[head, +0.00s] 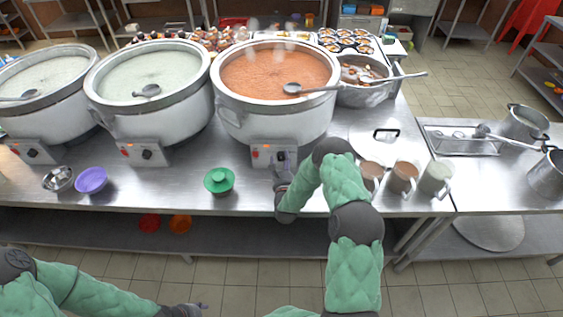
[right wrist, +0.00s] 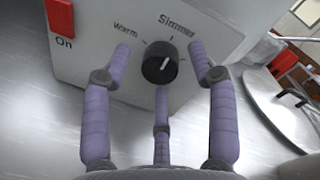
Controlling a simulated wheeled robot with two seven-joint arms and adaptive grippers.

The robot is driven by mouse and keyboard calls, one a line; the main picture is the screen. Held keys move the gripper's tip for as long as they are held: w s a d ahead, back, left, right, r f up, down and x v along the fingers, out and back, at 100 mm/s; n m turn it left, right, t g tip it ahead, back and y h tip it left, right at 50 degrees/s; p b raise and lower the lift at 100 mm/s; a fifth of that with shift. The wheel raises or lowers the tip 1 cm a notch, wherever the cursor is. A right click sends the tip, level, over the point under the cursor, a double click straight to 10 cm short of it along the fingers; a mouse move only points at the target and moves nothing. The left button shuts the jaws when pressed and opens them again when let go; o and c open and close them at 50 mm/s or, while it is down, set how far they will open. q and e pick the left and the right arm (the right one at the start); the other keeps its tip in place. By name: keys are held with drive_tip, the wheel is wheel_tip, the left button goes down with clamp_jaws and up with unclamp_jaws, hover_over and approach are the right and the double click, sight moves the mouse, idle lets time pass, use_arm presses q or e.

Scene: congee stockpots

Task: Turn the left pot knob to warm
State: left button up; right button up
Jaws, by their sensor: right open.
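Three large white pots stand in a row on the steel counter: a left pot (head: 45,110), a middle pot (head: 152,110) and a right pot (head: 275,118). The left pot's knob (head: 33,152) is on its front control box. My right gripper (head: 281,174) is at the right pot's control box. In the right wrist view my open right gripper (right wrist: 160,52) has fingers around a black knob (right wrist: 159,66), apparently without touching it. Its white mark points up and right, on the Simmer side, away from Warm. My left gripper (head: 190,309) is low at the bottom edge, partly cut off.
A green bowl (head: 219,180), a purple bowl (head: 91,180) and a metal bowl (head: 58,179) sit near the counter's front edge. Several mugs (head: 403,177) stand right of my right arm. A red On switch (right wrist: 60,16) is left of the knob.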

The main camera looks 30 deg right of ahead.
drive_tip(key=c, duration=1.1)
drive_tip(key=shift+c, duration=0.2)
